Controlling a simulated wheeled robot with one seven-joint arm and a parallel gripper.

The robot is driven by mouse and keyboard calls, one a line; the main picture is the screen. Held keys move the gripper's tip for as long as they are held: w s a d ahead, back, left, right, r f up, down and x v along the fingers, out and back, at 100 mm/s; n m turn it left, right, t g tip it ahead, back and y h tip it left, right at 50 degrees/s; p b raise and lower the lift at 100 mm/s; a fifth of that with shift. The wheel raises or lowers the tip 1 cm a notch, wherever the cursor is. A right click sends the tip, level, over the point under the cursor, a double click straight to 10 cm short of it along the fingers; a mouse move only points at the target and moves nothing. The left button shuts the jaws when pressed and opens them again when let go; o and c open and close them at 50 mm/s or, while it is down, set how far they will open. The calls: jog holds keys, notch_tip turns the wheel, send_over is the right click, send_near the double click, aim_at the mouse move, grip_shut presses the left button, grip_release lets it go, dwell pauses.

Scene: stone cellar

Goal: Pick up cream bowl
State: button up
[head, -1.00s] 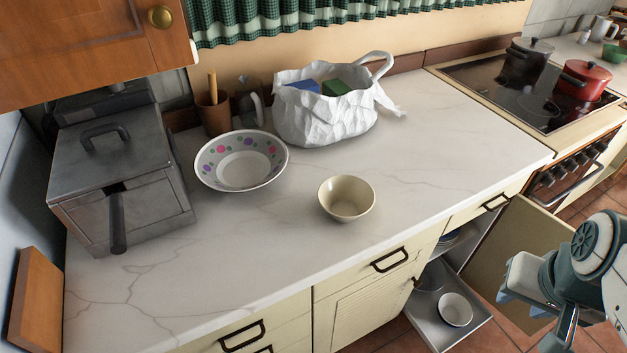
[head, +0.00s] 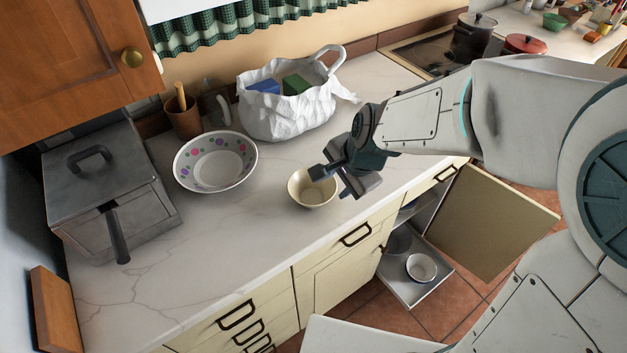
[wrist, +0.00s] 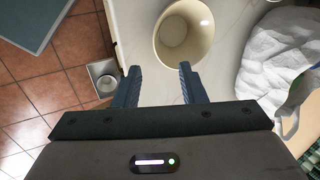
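The cream bowl (head: 309,192) stands upright and empty on the white marble counter, near its front edge. In the wrist view the bowl (wrist: 184,34) lies just beyond my fingertips, a little to the right of centre. My gripper (head: 330,182) is at the bowl's right side in the head view, with one finger overlapping the bowl's right rim there. In the wrist view my gripper (wrist: 158,70) has its two fingers spread apart with nothing between them. I cannot tell whether a finger touches the bowl.
A spotted bowl (head: 214,163) and a white bag (head: 283,112) holding blue and green things stand behind the cream bowl. A grey metal box (head: 105,185) is at the left. Below the counter, a cabinet door (head: 482,222) stands open beside a pulled-out shelf with a white bowl (head: 421,267).

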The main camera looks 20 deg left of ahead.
aim_at(325, 199)
jog(key=b+x, duration=0.1)
jog(key=x, duration=1.2)
jog(key=shift+s+d+f, duration=0.1)
jog(key=shift+f, duration=0.05)
grip_shut()
